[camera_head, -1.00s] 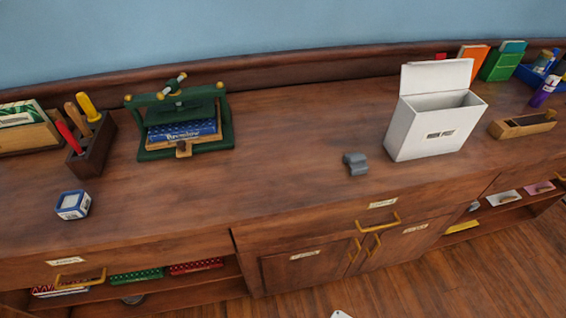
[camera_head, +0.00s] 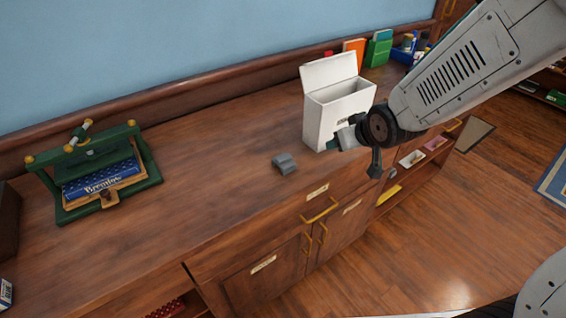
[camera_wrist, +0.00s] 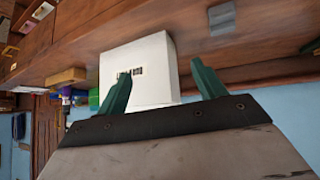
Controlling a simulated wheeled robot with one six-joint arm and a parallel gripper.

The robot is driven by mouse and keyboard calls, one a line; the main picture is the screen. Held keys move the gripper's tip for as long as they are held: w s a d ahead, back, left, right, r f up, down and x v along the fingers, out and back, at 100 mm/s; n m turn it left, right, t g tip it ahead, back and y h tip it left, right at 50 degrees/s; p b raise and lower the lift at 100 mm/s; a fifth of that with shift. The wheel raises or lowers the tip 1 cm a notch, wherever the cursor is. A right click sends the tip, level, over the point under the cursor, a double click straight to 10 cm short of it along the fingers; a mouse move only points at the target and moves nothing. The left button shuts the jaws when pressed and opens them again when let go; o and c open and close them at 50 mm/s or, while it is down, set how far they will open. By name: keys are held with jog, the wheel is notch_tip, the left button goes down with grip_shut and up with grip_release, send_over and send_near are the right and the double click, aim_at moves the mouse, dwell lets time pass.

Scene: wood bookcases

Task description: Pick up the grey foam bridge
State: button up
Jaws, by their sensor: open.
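The grey foam bridge (camera_head: 284,163) is a small arched block on the wooden counter top, near its front edge and left of the white box. A grey block that looks like the same bridge shows at the top of the wrist view (camera_wrist: 222,19), beyond the fingers and to the right. My gripper (camera_wrist: 160,70) is open, its two green fingers apart with nothing held between them. In the head view my gripper (camera_head: 356,152) is to the right of the bridge, in front of the white box, and does not touch the bridge.
An open white box (camera_head: 338,112) stands right behind my gripper; it also fills the middle of the wrist view (camera_wrist: 140,62). A green press (camera_head: 150,170) with a blue book stands at the left. Orange and green books stand at the back right.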

aim_at(286, 161)
jog(key=w+a+f+n+t+y, duration=0.1)
jog(key=a+f, duration=0.2)
jog(key=a, duration=0.1)
jog(key=a+f+t+y, duration=0.1)
jog(key=a+f+y, duration=0.1)
jog(key=a+f, duration=0.2)
jog(key=w+a+f+n+y, duration=0.1)
jog(key=a+f+y, duration=0.1)
jog(key=a+f, duration=0.2)
jog(key=shift+w+n+t, duration=0.3)
jog(key=shift+w+t, duration=0.05)
jog(key=shift+t, duration=0.05)
jog(key=shift+y, duration=0.3)
jog(key=x, duration=0.7)
jog(key=shift+w+a, duration=0.2)
jog(key=shift+a, duration=0.25)
jog(key=shift+c, duration=0.3)
jog(key=c, duration=1)
